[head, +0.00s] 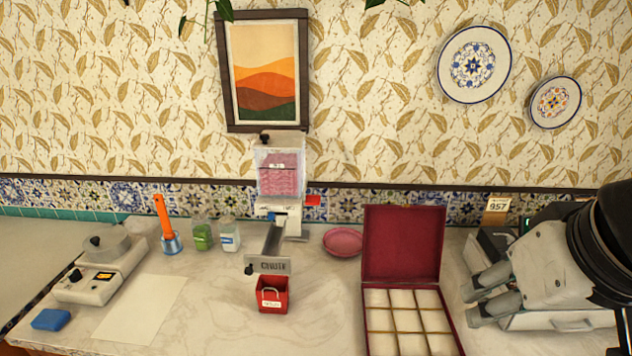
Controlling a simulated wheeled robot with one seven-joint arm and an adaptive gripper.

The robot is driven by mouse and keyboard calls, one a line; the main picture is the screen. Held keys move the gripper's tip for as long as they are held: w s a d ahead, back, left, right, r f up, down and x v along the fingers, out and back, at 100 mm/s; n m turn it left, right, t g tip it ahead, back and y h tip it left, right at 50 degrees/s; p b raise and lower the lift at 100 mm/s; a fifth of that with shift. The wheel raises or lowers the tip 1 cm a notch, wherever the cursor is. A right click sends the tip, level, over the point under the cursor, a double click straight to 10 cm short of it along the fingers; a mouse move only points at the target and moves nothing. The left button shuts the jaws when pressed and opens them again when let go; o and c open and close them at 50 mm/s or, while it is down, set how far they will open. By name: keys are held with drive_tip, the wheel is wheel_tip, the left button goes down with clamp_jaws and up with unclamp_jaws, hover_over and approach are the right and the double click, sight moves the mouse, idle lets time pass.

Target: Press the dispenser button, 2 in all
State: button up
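The dispenser (279,178) stands against the back wall left of centre, a pale machine with a clear hopper of pink contents. A small blue part (271,216) shows on its front below the hopper, and a red part (312,200) sticks out on its right. I cannot tell which of these is the button. A chute with a lettered plate (268,265) reaches forward, above a small red box (271,295). My gripper (480,294) is at the far right, well apart from the dispenser, its fingers pointing left. Nothing shows between the fingers; whether they are open or shut is unclear.
An open red case (404,245) with pale compartments stands between the dispenser and my gripper. Two jars (215,235), an orange-handled tool (167,225) and a scale-like device (100,270) are at left. A sign reading 957 (496,210) is at right.

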drive_tip(key=shift+c, duration=0.2)
clamp_jaws()
idle(1.3)
